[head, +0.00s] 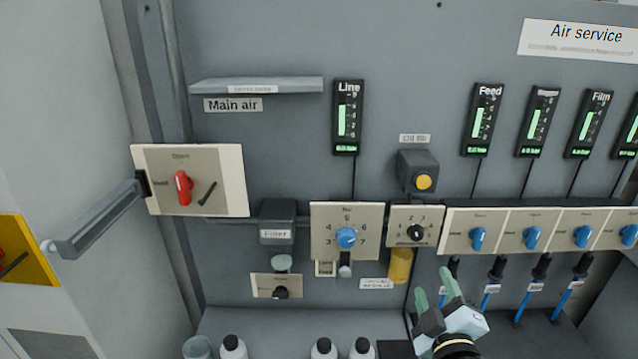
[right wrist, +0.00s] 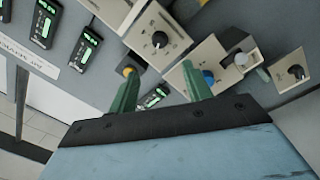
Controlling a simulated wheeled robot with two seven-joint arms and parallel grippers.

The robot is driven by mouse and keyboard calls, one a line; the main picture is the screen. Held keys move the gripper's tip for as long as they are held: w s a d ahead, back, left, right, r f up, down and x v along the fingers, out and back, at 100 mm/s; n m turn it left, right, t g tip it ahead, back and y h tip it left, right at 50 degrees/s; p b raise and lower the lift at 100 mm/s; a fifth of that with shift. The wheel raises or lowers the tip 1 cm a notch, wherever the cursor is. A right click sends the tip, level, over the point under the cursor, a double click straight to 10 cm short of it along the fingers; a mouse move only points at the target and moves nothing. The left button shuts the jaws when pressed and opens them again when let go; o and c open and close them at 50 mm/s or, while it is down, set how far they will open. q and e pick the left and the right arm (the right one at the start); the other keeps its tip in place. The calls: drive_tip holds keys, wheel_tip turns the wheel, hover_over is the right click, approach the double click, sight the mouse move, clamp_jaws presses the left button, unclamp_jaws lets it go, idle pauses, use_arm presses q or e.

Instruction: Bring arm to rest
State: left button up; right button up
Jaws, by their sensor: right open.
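My right gripper (head: 434,290) is at the lower middle right of the head view, with its two green fingers pointing up towards the panel. The fingers are apart and nothing is between them. In the right wrist view the open fingers (right wrist: 158,90) also show, with the panel's knobs and gauges beyond them. The gripper is below the small dial plate (head: 414,226) and the yellow-bodied fitting (head: 400,266), and appears apart from them. My left gripper is not in view.
The grey panel (head: 400,60) carries a red-handled main air valve (head: 183,188), a blue regulator knob (head: 346,237), a yellow button (head: 424,182) and several blue valve knobs (head: 479,238). A shelf (head: 255,86) juts out at upper left. Bottles (head: 323,348) stand along the bottom. Blue hoses (head: 527,300) hang to the right.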

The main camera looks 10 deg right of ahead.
drive_tip(key=s+a+f+m+g+y, duration=0.1)
drive_tip(key=s+a+f+g, duration=0.15)
drive_tip(key=f, duration=0.85)
drive_tip(key=s+a+f+g+y, duration=0.1)
drive_tip(key=s+f+g+y, duration=0.15)
drive_tip(key=f, duration=0.95)
drive_tip(key=s+a+f+m+g+y, duration=0.1)
drive_tip(key=s+a+f+g, duration=0.15)
drive_tip(key=f, duration=0.85)
drive_tip(key=s+f+m+g, duration=0.1)
drive_tip(key=s+f+g, duration=0.2)
drive_tip(key=s+f, duration=0.3)
drive_tip(key=s+f+m+g, duration=0.1)
drive_tip(key=s+f+g, duration=0.2)
drive_tip(key=s+f, duration=0.4)
drive_tip(key=s+f+m+g, duration=0.1)
drive_tip(key=s+f+g, duration=0.2)
drive_tip(key=s, duration=1.5)
wheel_tip(320, 180, down, 4)
drive_tip(key=shift+s+d+r+m, duration=0.15)
drive_tip(key=shift+s+d+m, duration=0.05)
drive_tip(key=shift+s+m, duration=0.2)
